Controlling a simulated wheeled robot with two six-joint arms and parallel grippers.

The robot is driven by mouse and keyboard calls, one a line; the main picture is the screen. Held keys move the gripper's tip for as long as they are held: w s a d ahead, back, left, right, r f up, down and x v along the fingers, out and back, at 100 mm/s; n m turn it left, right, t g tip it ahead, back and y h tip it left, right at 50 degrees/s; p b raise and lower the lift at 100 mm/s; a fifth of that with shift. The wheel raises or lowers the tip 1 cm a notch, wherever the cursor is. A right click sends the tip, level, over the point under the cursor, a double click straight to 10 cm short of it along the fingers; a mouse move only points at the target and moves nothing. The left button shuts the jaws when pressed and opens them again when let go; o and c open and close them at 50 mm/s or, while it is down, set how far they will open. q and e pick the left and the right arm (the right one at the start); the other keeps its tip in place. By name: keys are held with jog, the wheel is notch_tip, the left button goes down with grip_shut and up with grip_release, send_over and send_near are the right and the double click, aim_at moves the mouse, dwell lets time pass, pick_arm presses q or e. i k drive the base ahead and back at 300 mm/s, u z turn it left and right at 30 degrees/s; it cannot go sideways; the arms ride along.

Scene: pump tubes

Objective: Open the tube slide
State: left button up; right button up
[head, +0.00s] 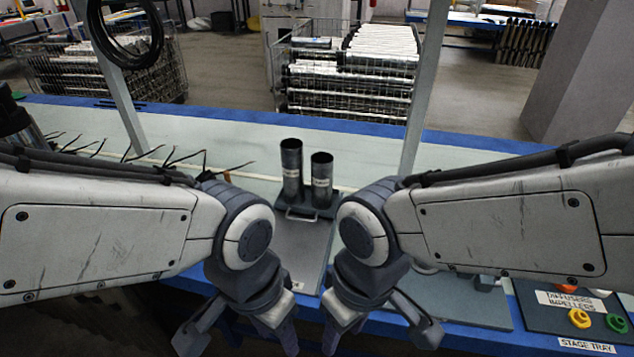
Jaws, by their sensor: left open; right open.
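Two dark metal tubes, a taller left one (291,170) and a shorter right one (321,180), stand upright on a dark base at the middle of the bench. A pale handle (301,216) is on the front of that base, above a grey plate (306,245) that runs towards me. My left gripper (238,341) is open and empty at the bottom of the view, in front and left of the handle. My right gripper (380,340) is open and empty, in front and right of it. Both point down and are apart from the handle.
A tray (545,318) labelled "stage tray" with coloured rings lies at the front right. A grey plate (462,299) is partly hidden by my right arm. Thin dark cables (180,158) lie at the left. Upright posts (427,85) rise from the bench.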

aim_at(306, 204)
jog(key=u, duration=0.3)
jog(key=k, duration=0.5)
jog(key=u, duration=1.2)
jog(key=i, duration=0.75)
jog(key=z, duration=0.7)
jog(key=i, duration=0.7)
jog(key=z, duration=0.75)
